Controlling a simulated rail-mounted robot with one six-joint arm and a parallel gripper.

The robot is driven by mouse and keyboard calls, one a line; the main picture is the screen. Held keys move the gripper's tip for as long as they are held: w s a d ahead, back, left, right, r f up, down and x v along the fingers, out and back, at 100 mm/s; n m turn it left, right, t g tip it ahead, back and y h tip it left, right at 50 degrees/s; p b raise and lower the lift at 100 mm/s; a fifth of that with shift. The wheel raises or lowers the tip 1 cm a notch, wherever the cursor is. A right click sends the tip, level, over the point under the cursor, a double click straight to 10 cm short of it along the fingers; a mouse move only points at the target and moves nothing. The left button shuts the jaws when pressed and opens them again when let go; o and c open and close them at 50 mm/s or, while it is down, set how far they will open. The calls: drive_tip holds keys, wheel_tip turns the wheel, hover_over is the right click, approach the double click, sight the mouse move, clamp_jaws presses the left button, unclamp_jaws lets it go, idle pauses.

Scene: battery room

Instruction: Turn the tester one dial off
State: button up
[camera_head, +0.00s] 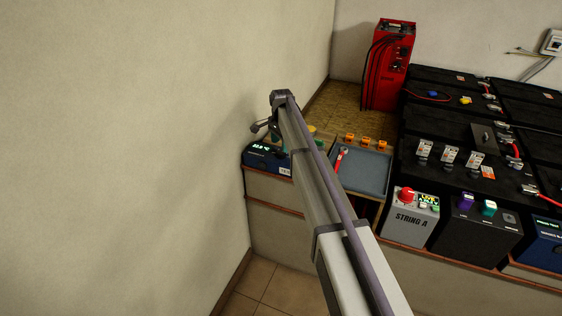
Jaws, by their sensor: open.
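A blue box with a lit green display (262,157) stands at the left end of the bench, close to the wall. It looks like a tester, but its label is too small to read. My arm crosses the middle of the view, and my gripper (264,128) is just above and behind this box, pointing left toward the wall. The gripper is small here and looks open and empty. No dial shows clearly on the box; its right part is behind my arm. A second blue box with a green display (548,236) is cut off at the right edge.
A grey tray (372,181) with a red-handled tool lies right of my arm, with orange clips (366,142) behind it. A grey STRING A box (410,219) carries a red knob. Black batteries (445,122) fill the right. A red charger (388,66) stands behind.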

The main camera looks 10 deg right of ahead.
sight(281, 154)
wheel_tip(281, 154, down, 5)
drive_tip(key=b, duration=0.2)
drive_tip(key=shift+r+b, duration=0.2)
drive_tip(key=shift+b, duration=0.1)
drive_tip(key=shift+r, duration=0.2)
drive_tip(key=shift+c, duration=0.3)
drive_tip(key=c, duration=0.9)
drive_tip(key=shift+o, duration=0.2)
